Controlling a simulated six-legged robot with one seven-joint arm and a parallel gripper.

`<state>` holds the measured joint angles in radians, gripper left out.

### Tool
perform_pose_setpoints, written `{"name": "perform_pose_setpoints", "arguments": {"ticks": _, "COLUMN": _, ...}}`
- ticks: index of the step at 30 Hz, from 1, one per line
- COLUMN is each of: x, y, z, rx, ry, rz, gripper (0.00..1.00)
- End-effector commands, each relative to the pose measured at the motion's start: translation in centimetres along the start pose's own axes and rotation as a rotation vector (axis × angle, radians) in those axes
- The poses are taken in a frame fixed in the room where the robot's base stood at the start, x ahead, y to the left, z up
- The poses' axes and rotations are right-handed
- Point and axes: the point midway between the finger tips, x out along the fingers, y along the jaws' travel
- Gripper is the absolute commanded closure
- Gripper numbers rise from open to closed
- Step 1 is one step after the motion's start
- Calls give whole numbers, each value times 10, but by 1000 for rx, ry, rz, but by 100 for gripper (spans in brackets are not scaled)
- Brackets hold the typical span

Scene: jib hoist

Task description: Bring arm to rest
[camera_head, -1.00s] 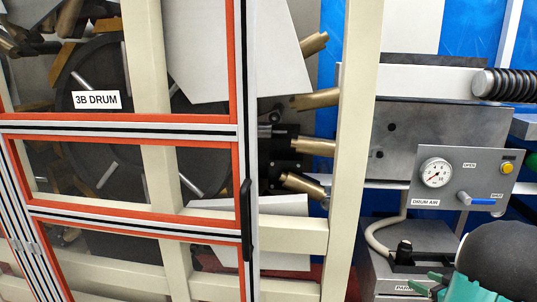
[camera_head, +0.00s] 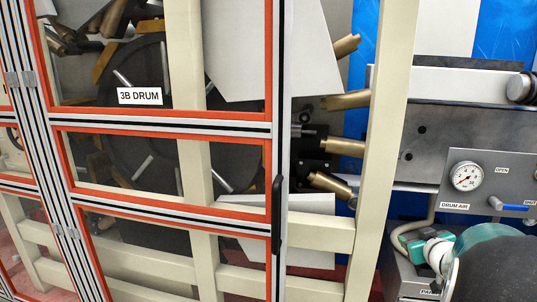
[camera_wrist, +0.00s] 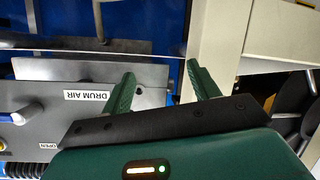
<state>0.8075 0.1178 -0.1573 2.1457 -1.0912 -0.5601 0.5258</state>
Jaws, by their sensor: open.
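My gripper (camera_wrist: 160,72) shows in the wrist view with its two green fingers spread apart. Nothing is between them. It is in front of the grey panel labelled DRUM AIR (camera_wrist: 50,110), which appears upside down there, and near a cream post (camera_wrist: 209,45). In the head view, dark and teal parts of my arm fill the lower right corner and cover part of the area below the DRUM AIR panel (camera_head: 485,182). The fingertips cannot be clearly made out in that view. I cannot tell whether the fingers touch anything.
A red-and-grey framed guard door (camera_head: 170,130) with a black handle (camera_head: 277,212) stands at left, before the drum labelled 3B DRUM (camera_head: 135,160). A cream post (camera_head: 386,130) stands right of it. The panel carries a gauge (camera_head: 466,177) and blue lever (camera_head: 508,207).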

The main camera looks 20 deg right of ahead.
Motion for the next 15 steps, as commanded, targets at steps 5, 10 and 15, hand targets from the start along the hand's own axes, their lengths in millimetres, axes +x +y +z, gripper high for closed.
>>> {"name": "perform_pose_setpoints", "arguments": {"ticks": 5, "x": -34, "y": -66, "z": -57, "rx": 8, "ry": -62, "rz": 73, "gripper": 40}}
{"name": "perform_pose_setpoints", "arguments": {"ticks": 10, "x": -85, "y": -136, "z": -73, "rx": 45, "ry": -180, "rz": 56, "gripper": 40}}
{"name": "perform_pose_setpoints", "arguments": {"ticks": 15, "x": -152, "y": -215, "z": -63, "rx": 67, "ry": -334, "rz": -60, "gripper": 40}}
